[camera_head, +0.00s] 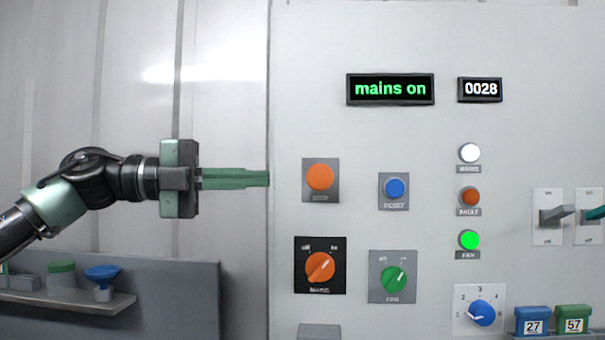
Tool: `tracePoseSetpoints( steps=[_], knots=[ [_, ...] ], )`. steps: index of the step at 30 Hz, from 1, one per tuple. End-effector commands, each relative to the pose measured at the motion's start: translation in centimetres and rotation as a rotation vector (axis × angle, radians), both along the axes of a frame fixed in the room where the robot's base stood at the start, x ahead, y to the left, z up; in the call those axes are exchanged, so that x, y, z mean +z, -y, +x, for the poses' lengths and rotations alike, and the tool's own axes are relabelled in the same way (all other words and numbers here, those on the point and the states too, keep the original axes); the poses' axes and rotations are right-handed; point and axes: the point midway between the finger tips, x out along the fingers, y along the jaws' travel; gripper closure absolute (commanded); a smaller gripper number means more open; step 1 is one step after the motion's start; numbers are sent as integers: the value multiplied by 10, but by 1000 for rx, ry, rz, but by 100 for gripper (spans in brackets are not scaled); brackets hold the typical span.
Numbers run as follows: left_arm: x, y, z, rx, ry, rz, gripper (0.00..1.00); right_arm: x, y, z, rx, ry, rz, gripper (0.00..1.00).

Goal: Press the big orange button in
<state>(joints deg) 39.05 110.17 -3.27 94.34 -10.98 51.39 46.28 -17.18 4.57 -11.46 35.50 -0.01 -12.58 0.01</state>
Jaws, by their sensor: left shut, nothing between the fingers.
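The big orange button (320,177) is round and sits on a grey plate in the upper left part of the light grey panel (400,30). The label under it is too blurred to read surely. My left gripper (268,178) is shut and empty, with its green fingers pointing right. In the picture its tips are just left of the button's plate, at about the button's height, with a gap between. How far the tips are from the panel face cannot be told. My right gripper is not in view.
A blue button (395,188) is right of the orange one. An orange knob (320,267) and a green knob (395,279) are below. A display (390,89) reads "mains on". Toggle switches (556,216) are at the far right. A shelf (75,301) with small items is lower left.

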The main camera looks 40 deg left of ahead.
Motion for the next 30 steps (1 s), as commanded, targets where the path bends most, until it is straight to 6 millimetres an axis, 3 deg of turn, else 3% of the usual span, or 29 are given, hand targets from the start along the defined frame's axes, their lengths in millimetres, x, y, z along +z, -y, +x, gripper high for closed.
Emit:
tracePoseSetpoints(
  steps=[1,11,18,30],
  knots=[
    [4,8,8,-4,-7,1,100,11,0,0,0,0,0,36],
    [3,55,56,-3,-9,-1,100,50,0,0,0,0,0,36],
    [3,36,81,-1,-4,-3,100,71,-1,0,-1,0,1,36],
    [0,32,88,-1,-1,-1,100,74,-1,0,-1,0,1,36]
  ],
)
